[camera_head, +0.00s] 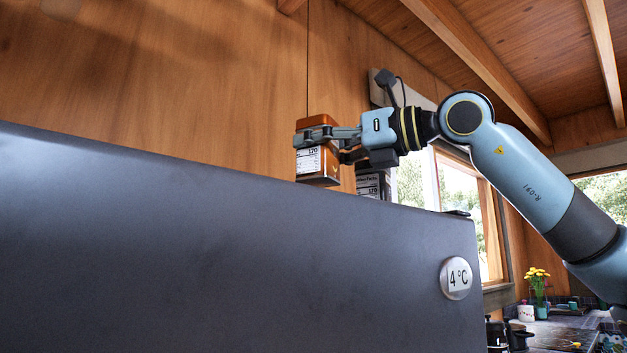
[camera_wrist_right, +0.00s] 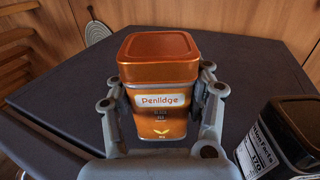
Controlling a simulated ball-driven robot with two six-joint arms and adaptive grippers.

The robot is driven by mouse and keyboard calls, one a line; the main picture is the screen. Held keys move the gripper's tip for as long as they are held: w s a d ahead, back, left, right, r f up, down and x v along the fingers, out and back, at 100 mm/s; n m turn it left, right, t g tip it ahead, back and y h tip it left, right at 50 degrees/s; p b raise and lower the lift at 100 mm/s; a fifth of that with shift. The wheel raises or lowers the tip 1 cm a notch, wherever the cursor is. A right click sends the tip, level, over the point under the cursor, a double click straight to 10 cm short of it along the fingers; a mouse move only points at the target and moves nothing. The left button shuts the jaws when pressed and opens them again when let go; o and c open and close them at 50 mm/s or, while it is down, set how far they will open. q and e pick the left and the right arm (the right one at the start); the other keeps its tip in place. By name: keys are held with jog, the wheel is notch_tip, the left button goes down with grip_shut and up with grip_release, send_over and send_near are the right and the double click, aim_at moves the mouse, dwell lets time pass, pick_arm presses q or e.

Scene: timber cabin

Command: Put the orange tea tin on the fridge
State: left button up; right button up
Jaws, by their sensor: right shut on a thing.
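The orange tea tin (camera_head: 318,164) is upright between the fingers of my right gripper (camera_head: 318,137). My right gripper is shut on it. In the right wrist view the tin (camera_wrist_right: 160,58) shows its copper lid and orange "Penlidge" label, with the gripper's fingers (camera_wrist_right: 160,100) on both its sides. The dark grey fridge (camera_head: 230,240) fills the lower left of the head view. The tin is over the fridge top (camera_wrist_right: 265,75); from these views I cannot tell whether its base touches the top. My left gripper is not in view.
A black tin (camera_head: 373,184) stands on the fridge behind my right gripper; it also shows at the lower right of the wrist view (camera_wrist_right: 282,135). A timber wall (camera_head: 180,80) rises behind the fridge.

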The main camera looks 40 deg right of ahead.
aim_at(334, 168)
notch_tip(334, 168, down, 3)
jog(key=shift+s+f+b, duration=0.1)
jog(key=shift+b, duration=0.5)
jog(key=shift+f, duration=0.35)
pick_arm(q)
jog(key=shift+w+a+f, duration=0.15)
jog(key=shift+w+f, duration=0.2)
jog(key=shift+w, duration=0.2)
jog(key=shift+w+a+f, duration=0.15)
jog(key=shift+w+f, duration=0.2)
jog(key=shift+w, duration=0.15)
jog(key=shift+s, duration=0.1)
pick_arm(e)
jog(key=shift+f+b, duration=0.15)
jog(key=shift+b, duration=0.15)
jog(key=o, duration=1.4)
jog(key=shift+c, duration=0.2)
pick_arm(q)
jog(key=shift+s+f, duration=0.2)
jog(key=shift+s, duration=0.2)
